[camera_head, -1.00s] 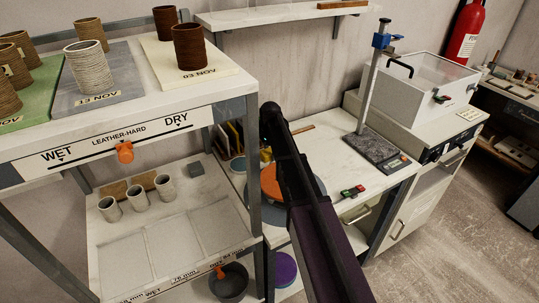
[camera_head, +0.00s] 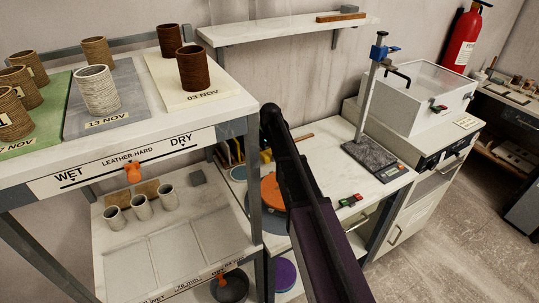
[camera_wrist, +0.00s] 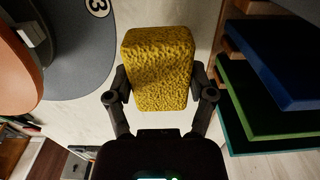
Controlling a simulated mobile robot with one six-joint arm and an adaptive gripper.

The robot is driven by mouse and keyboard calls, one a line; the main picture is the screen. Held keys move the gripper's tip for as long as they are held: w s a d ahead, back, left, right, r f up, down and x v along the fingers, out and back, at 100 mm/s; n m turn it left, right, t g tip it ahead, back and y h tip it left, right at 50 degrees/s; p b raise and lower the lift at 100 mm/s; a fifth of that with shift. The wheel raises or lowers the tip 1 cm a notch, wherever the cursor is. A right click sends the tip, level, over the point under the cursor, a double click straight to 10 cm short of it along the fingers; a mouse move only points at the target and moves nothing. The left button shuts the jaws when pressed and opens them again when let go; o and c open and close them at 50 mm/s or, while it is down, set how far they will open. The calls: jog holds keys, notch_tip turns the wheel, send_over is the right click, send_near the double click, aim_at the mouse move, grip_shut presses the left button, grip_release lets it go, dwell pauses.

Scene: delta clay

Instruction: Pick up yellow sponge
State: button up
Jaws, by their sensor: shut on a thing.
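The yellow sponge (camera_wrist: 158,70) is a rough-textured block in the wrist view. My gripper (camera_wrist: 160,92) is shut on it, with one finger against its left side and one against its right. In the wrist view a pale surface lies behind the sponge; I cannot tell whether the sponge touches it. In the head view my dark arm reaches to the bench behind the rack, and a small yellow patch (camera_head: 266,155) shows beside it. The gripper itself is hidden there.
Blue and green boards (camera_wrist: 275,65) stand in a wooden rack close on the right in the wrist view. A grey disc (camera_wrist: 85,50) and an orange round thing (camera_wrist: 18,60) are on the left. A shelf unit (camera_head: 256,180) stands left of my arm.

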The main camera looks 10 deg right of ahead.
aim_at(270, 153)
jog(key=shift+r+p, duration=2.65)
jog(key=shift+r, duration=0.4)
jog(key=o, duration=0.4)
jog(key=shift+c, duration=0.2)
jog(key=c, duration=0.5)
jog(key=shift+o, duration=0.2)
jog(key=shift+s, duration=0.15)
